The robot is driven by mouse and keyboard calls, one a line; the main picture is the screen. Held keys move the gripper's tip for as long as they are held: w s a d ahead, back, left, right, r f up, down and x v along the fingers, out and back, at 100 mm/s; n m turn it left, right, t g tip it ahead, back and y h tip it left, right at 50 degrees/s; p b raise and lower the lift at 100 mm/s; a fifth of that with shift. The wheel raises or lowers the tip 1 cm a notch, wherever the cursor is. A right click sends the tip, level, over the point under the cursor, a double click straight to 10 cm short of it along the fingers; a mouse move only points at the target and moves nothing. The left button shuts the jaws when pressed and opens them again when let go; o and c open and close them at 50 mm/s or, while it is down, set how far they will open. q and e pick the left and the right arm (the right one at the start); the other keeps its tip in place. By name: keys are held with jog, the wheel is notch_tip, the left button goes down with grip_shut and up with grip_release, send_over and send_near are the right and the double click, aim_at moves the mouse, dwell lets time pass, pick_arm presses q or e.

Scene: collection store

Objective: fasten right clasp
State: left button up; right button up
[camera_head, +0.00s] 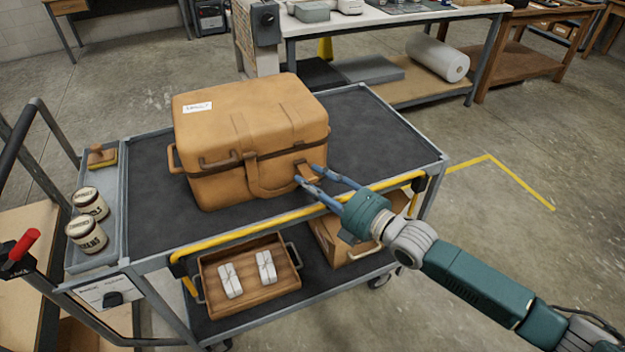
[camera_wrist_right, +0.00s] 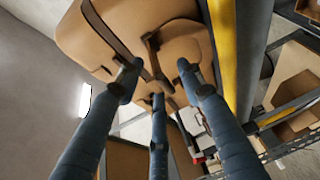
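A tan leather case (camera_head: 255,135) stands closed on the cart's top shelf, its lid down. A strap (camera_head: 256,172) hangs down the middle of its front. The right clasp (camera_head: 306,172) is a brown strap at the front right, partly hidden by my fingers. In the right wrist view, a dark brown strap (camera_wrist_right: 152,45) lies against the case (camera_wrist_right: 180,45). My right gripper (camera_head: 308,175) is at the right clasp, its blue fingers spread apart. The wrist view shows the fingers (camera_wrist_right: 157,82) apart with nothing clearly gripped; contact with the clasp cannot be told. My left gripper is out of view.
The cart's yellow rail (camera_head: 235,237) runs below my right gripper. Two labelled jars (camera_head: 88,218) and a brush (camera_head: 101,155) sit in a side tray. A wooden tray (camera_head: 206,290) with white packets is on the lower shelf. The top shelf is clear right of the case.

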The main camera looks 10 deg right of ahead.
jog(key=shift+w+a, duration=0.15)
jog(key=shift+w, duration=0.1)
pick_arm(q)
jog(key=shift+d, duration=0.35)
